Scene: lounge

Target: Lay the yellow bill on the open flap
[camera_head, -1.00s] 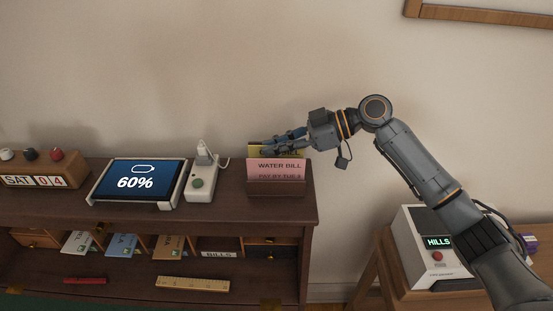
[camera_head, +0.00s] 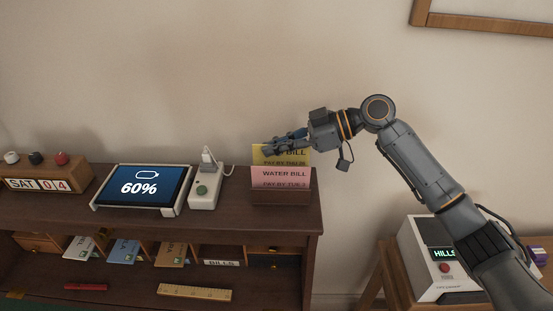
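The yellow bill (camera_head: 262,158) stands upright behind the pink water bill (camera_head: 280,177) at the dark wooden holder (camera_head: 281,197) on top of the desk. Its upper part and two lines of print show above the pink bill; its lower edge is hidden. My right gripper (camera_head: 274,146) comes in from the right, and its fingers are closed on the bill's top edge, covering part of its print. Only a green strip of what looks like the open flap (camera_head: 25,304) shows at the bottom left. My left gripper is out of view.
A tablet (camera_head: 141,188) showing 60%, a white charger block (camera_head: 205,192) and a date block (camera_head: 40,178) stand left of the holder. Below are pigeonholes with envelopes, a ruler (camera_head: 194,292) and a red pen (camera_head: 86,287). A white device (camera_head: 432,262) stands at right.

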